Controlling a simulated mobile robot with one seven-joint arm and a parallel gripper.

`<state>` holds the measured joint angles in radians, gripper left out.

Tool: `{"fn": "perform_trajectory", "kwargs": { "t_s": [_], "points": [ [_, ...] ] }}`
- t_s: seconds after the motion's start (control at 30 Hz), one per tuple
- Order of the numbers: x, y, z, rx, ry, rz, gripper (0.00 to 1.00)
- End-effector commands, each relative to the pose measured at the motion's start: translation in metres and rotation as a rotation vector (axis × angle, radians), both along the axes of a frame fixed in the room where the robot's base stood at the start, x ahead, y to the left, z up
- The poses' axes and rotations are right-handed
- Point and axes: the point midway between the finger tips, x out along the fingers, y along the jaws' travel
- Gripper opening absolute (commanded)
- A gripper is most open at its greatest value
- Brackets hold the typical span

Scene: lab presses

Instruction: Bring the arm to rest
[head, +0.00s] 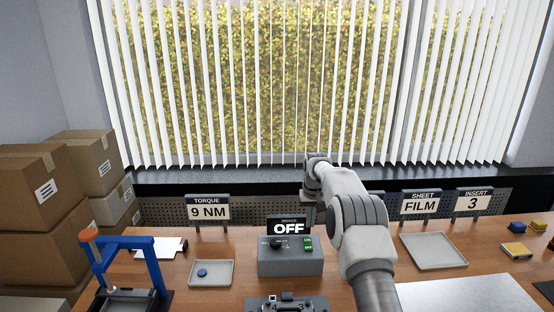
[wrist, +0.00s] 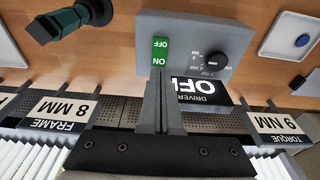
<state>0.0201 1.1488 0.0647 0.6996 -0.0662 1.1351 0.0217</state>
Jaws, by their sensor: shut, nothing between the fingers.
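My gripper (wrist: 161,75) is shut and empty in the wrist view. Its fingers show in front of the grey driver box (wrist: 184,40), near the green switch; I cannot tell whether they touch it. In the head view my arm reaches forward over the bench, with its wrist raised above the back of the bench. The grey driver box (head: 290,264) stands just left of the arm, with a black knob and a green switch. The sign behind it (head: 289,227) reads OFF.
A tray (head: 220,281) with a blue disc lies left of the box, near a blue press frame (head: 157,250). An empty tray (head: 411,262) lies to the right. Signs line the back edge. A green-and-black tool (wrist: 70,20) shows in the wrist view. Cartons (head: 36,190) stand far left.

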Motion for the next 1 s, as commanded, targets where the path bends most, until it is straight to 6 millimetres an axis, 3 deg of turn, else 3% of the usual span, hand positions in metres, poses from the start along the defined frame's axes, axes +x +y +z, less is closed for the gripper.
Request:
{"fn": "perform_trajectory", "kwargs": {
  "t_s": [0.27,0.5,0.8,1.0],
  "points": [
    [-0.028,0.003,0.085,-0.006,-0.046,0.011,0.00],
    [-0.068,0.004,0.148,-0.011,-0.083,0.016,0.00],
    [-0.135,0.004,0.211,-0.017,-0.129,0.019,0.00],
    [-0.186,0.004,0.241,-0.020,-0.162,0.018,0.00]
  ]
}}
